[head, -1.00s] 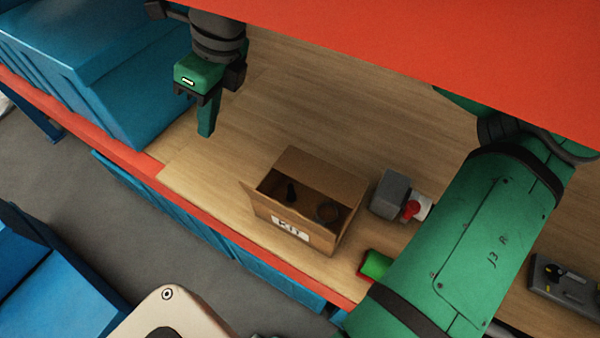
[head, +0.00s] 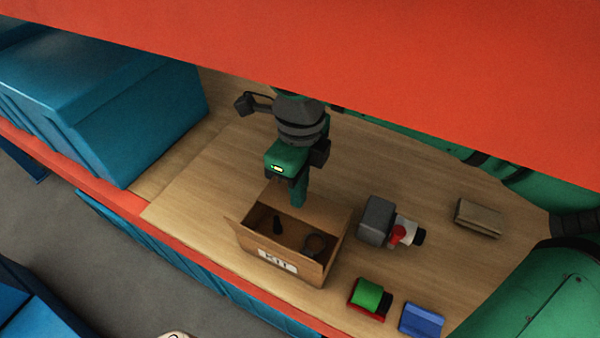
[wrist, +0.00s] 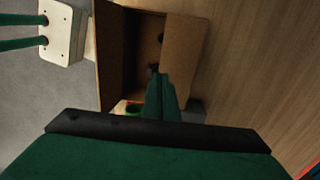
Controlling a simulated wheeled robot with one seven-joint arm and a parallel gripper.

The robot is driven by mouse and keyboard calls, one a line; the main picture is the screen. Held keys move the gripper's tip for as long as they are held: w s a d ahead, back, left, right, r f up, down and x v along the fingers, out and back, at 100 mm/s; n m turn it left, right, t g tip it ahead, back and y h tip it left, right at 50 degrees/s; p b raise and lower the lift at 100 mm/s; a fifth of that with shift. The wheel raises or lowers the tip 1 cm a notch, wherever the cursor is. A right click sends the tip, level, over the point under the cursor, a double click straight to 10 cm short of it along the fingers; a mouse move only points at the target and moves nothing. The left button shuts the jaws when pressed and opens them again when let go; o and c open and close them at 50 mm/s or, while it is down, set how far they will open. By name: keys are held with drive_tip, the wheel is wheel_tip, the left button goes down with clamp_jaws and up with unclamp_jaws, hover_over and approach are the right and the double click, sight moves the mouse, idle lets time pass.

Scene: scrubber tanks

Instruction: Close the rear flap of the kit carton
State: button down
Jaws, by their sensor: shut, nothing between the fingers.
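The kit carton (head: 250,246) is an open brown box with a KIT label on its front, on the wooden bench. Dark items lie inside it. Its rear flap (head: 326,217) stands up along the far side of the opening; in the wrist view it is the tan panel (wrist: 186,48) on the right of the opening. My gripper (head: 299,201) is shut and empty, pointing down at the carton's rear side. In the wrist view its fingertips (wrist: 160,80) overlap the opening beside the flap. I cannot tell whether they touch it.
A grey block (head: 376,220) with a red-and-white part stands right of the carton. Blue bins (head: 110,110) stand at left. A red beam (head: 330,50) hangs above.

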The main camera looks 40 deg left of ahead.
sight(298, 218)
drive_tip(key=shift+f, duration=2.55)
drive_tip(key=shift+s+f, duration=0.1)
drive_tip(key=shift+s+d+f, duration=0.15)
drive_tip(key=shift+s+f, duration=0.1)
drive_tip(key=shift+f, duration=0.4)
drive_tip(key=shift+r, duration=0.1)
drive_tip(key=shift+w+r, duration=0.1)
drive_tip(key=shift+r, duration=0.85)
wheel_tip(298, 218, up, 13)
drive_tip(key=shift+r, duration=0.2)
